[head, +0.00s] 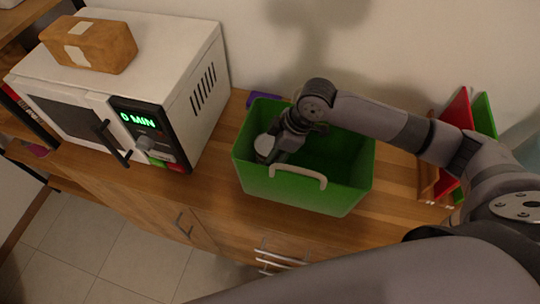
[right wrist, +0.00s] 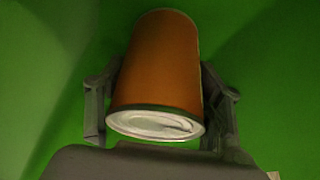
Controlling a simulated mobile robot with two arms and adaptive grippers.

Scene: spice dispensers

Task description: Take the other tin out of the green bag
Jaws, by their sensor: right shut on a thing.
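The green bag (head: 310,190) is an open box-like bag with a pale handle on its front, standing on the wooden counter. My right gripper (head: 275,153) reaches into the bag's left part from above. It is shut on a tin (head: 263,143), whose pale top shows beside the fingers. In the right wrist view the tin (right wrist: 158,65) has an orange side and a silver end, with a finger of my right gripper (right wrist: 160,105) on each side. Green bag walls surround it. The arm hides part of the bag's inside. My left gripper is not in view.
A white microwave (head: 170,45) with a brown package (head: 90,45) on top stands to the left. Red and green boards (head: 457,110) stand at the right. A purple thing (head: 262,100) lies behind the bag. The counter (head: 215,180) is clear between microwave and bag.

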